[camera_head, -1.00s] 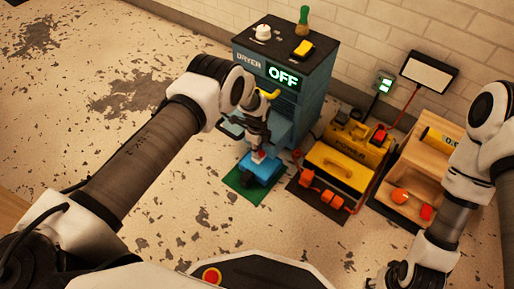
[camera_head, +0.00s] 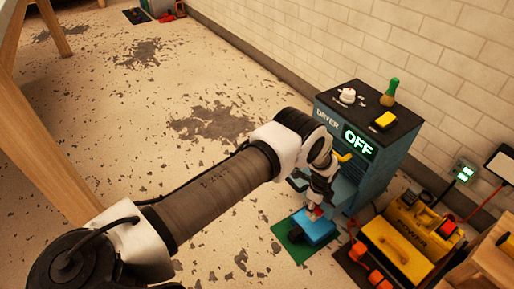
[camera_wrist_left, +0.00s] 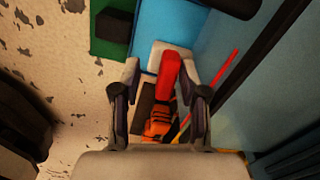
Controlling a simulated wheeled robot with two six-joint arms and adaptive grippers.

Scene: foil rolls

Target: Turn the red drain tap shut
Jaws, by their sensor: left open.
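The red drain tap (camera_wrist_left: 168,75) shows in the left wrist view as a red lever pointing up the picture, between my two fingers. In the head view only a small red bit of it (camera_head: 316,213) shows below the gripper. My left gripper (camera_wrist_left: 167,88) is open, with a finger on each side of the tap and gaps visible. In the head view my left gripper (camera_head: 317,203) points down at the front of the blue dryer (camera_head: 383,165), whose display reads OFF. My right gripper is out of view.
A blue container (camera_head: 318,230) stands on a green mat (camera_head: 292,247) just below the gripper. A yellow power unit (camera_head: 405,245) with orange plugs stands right of the dryer. A wooden crate (camera_head: 495,258) is at the right edge. The floor on the left is mostly clear.

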